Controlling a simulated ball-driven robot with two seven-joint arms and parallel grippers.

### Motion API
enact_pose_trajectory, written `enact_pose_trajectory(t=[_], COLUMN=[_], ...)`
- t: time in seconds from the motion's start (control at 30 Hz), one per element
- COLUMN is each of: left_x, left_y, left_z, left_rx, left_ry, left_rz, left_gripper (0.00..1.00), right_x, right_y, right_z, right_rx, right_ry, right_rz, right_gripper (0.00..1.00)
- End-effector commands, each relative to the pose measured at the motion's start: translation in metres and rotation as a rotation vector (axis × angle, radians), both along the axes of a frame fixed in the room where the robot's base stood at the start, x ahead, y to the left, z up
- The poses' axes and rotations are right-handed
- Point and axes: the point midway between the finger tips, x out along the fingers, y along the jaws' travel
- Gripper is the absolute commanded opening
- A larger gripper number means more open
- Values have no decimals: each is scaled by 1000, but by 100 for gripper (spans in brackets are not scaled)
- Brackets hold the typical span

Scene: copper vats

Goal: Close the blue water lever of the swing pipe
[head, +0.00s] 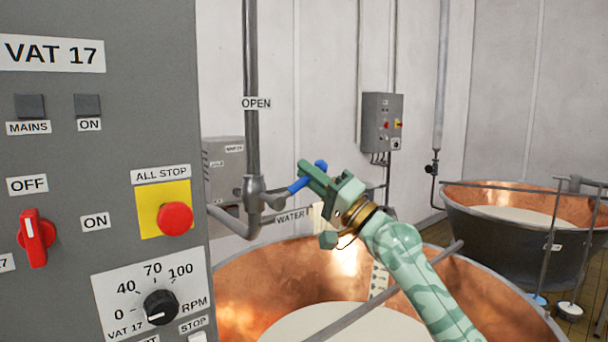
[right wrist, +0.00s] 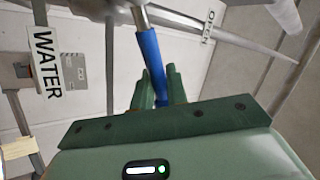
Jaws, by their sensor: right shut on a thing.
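The blue water lever (head: 299,186) sticks out to the right and slightly upward from the valve (head: 254,192) on the grey swing pipe (head: 251,130). My right gripper (head: 312,175) is at the lever's outer end, shut on it; the blue tip shows just past the fingers. In the right wrist view the blue lever (right wrist: 148,58) runs down between the two green fingers (right wrist: 158,88). An OPEN label (head: 256,104) is on the upright pipe, and a WATER label (head: 291,217) is beside the valve. My left gripper is not in view.
The VAT 17 control panel (head: 120,130) fills the left side. A copper vat (head: 245,290) with pale liquid lies below my right arm, with a grey bar (head: 400,285) across it. A second vat (head: 500,230) and a wall box (head: 380,120) stand farther back.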

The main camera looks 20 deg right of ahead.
Motion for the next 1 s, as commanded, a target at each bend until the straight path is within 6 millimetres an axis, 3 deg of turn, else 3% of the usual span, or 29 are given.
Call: enact_pose_trajectory(t=[0.5,1.0], left_x=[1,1], left_y=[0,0], left_z=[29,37], left_rx=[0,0], left_ry=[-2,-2], left_rz=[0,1], left_gripper=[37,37], right_x=[3,3], right_y=[-8,-9], right_z=[-28,-39], right_rx=[355,450], right_ry=[130,163], right_rz=[-1,0], right_gripper=[0,0])
